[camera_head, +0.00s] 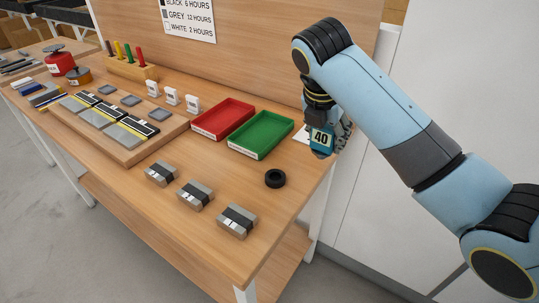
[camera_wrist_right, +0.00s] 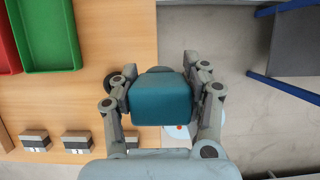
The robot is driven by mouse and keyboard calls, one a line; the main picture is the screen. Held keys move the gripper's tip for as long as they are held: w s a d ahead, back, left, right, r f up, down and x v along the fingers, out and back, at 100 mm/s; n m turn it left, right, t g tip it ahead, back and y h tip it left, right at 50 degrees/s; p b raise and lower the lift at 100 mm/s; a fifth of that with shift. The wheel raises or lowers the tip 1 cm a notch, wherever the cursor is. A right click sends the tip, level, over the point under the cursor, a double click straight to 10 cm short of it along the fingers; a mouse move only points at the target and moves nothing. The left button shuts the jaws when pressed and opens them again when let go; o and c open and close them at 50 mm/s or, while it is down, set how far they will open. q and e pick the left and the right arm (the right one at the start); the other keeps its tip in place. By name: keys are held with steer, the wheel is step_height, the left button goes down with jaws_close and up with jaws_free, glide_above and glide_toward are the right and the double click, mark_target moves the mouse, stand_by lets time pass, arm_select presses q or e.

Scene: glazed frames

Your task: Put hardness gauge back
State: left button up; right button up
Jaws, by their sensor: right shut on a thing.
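The hardness gauge (camera_head: 320,141) is a teal block with a pale face reading 40. My right gripper (camera_head: 328,122) is shut on it and holds it over the right end of the bench. In the right wrist view the gauge (camera_wrist_right: 161,98) sits between both fingers of the gripper (camera_wrist_right: 160,88). I cannot tell the gap between gauge and bench. My left gripper is in neither view.
A green tray (camera_head: 262,153) and a red tray (camera_head: 222,136) lie left of the gauge. A black ring (camera_head: 275,178) and several grey blocks with dark bands (camera_head: 237,221) stand nearer the front edge.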

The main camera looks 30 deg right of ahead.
steer(key=w+a+f, duration=0.4)
steer(key=w, duration=0.1)
steer(key=w+a+f, duration=0.2)
steer(key=shift+w+a, duration=0.2)
steer(key=shift+w, duration=0.2)
steer(key=shift+f, duration=0.25)
step_height(320, 180, down, 3)
steer(key=shift+r, duration=0.2)
steer(key=shift+f, duration=0.35)
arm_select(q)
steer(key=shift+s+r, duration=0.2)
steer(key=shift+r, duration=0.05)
arm_select(e)
steer(key=shift+f, duration=0.15)
steer(key=o, duration=1)
steer(key=shift+c, duration=0.2)
steer(key=shift+s, duration=0.1)
